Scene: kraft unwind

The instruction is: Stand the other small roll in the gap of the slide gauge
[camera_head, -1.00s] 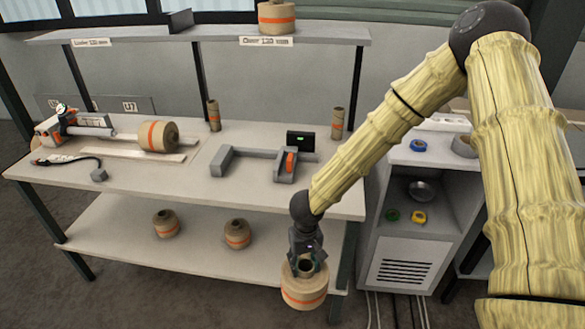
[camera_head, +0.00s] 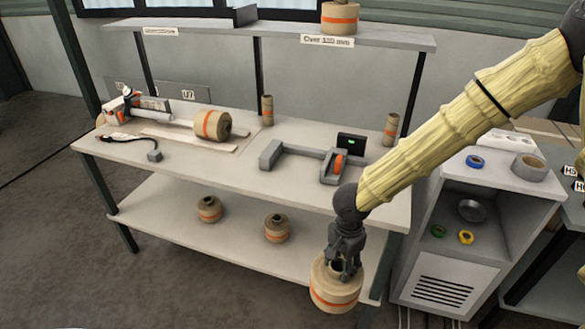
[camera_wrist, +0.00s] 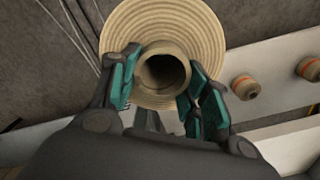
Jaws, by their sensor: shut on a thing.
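A kraft roll with an orange band (camera_head: 337,292) hangs from my gripper (camera_head: 346,262), in front of the bench's front edge. In the wrist view, my gripper's fingers (camera_wrist: 160,88) are shut on the protruding core of this roll (camera_wrist: 205,28), one on each side. Two similar small rolls, a left one (camera_head: 209,210) and a right one (camera_head: 277,229), sit on the lower shelf; they also show at right in the wrist view. The grey slide gauge (camera_head: 305,151) lies on the bench top, with an orange part on its right jaw (camera_head: 331,172). Its gap looks empty.
The bench top (camera_head: 250,181) also carries a dark display (camera_head: 352,143), two thin upright tubes, and a roll (camera_head: 212,125) on a shaft at left. A raised shelf (camera_head: 390,37) spans the back. A grey cabinet (camera_head: 450,255) stands right of the bench.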

